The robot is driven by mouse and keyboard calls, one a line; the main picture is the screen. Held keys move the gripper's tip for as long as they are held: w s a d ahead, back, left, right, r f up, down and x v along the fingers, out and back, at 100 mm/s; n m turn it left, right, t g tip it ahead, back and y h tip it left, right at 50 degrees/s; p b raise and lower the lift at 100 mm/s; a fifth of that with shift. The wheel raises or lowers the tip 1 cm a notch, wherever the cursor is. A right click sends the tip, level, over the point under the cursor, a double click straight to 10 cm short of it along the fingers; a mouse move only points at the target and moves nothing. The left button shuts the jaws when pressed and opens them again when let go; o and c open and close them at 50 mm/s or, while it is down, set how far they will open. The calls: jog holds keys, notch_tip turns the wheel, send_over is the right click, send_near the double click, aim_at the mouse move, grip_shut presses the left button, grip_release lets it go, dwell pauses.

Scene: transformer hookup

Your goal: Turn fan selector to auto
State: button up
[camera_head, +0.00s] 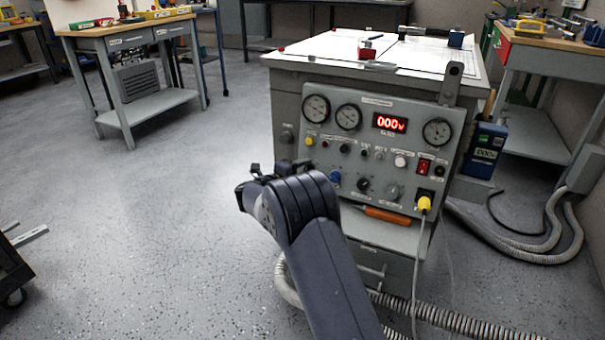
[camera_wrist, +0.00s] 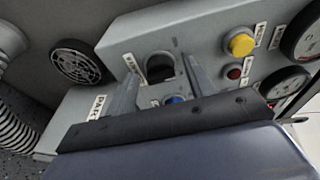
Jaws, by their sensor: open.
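The grey control panel (camera_head: 345,150) fronts a cabinet and carries gauges, buttons and knobs. The dark ends of my gripper (camera_head: 257,170) show in the head view left of the panel's lower part. In the wrist view my gripper (camera_wrist: 160,70) is open, its two grey fingers pointing at the panel. A dark round control (camera_wrist: 160,67) with a label beside it shows between the fingertips; contact cannot be told. A blue knob (camera_wrist: 175,99) is partly hidden by my gripper. I cannot read which control is the fan selector or its setting.
A yellow button (camera_wrist: 240,44) and a red button (camera_wrist: 233,73) sit near the fingers. A round black grille (camera_wrist: 78,64) is at the left. A yellow plug (camera_head: 424,203) with a cable hangs low on the panel. An orange-handled tool (camera_head: 388,215) lies below.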

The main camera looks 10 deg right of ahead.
jog(key=p+v, duration=0.3)
jog(key=v, duration=0.7)
jog(key=shift+s+a+p, duration=0.25)
jog(key=shift+s+p, duration=0.05)
jog(key=shift+r, duration=0.1)
jog(key=b+x, duration=0.3)
jog(key=x, duration=0.8)
jog(key=shift+b, duration=0.4)
jog(key=shift+a, duration=0.1)
